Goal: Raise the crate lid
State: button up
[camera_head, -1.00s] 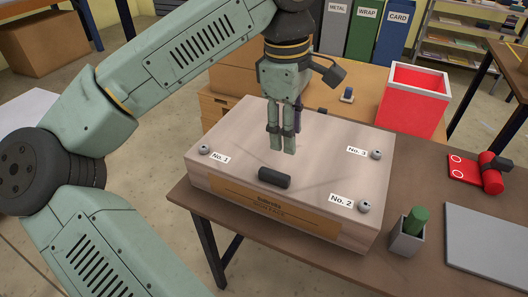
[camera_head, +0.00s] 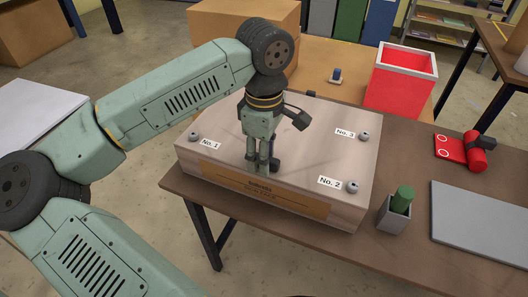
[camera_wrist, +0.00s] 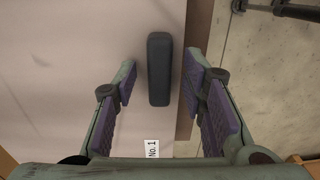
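The crate (camera_head: 345,213) is a low wooden box on the brown table, with its pale lid (camera_head: 300,125) lying flat on top. A black handle (camera_wrist: 158,68) on the lid shows in the wrist view, near the lid's front edge. My gripper (camera_head: 262,167) is low over the front of the lid and mostly hides the handle in the head view. In the wrist view its two fingers stand apart, one on each side of the handle, with gaps showing. I cannot tell how far the fingertips reach down beside it.
Grey knobs stand by the labels No. 1 (camera_head: 210,143), No. 2 (camera_head: 329,181) and No. 3 (camera_head: 345,132). To the right are a grey holder (camera_head: 393,217) with a green cylinder (camera_head: 402,198), a grey panel (camera_head: 485,222), a red clamp-like item (camera_head: 464,150) and a red bin (camera_head: 397,95).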

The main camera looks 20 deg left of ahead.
grip_shut()
dwell(0.5)
dwell(0.3)
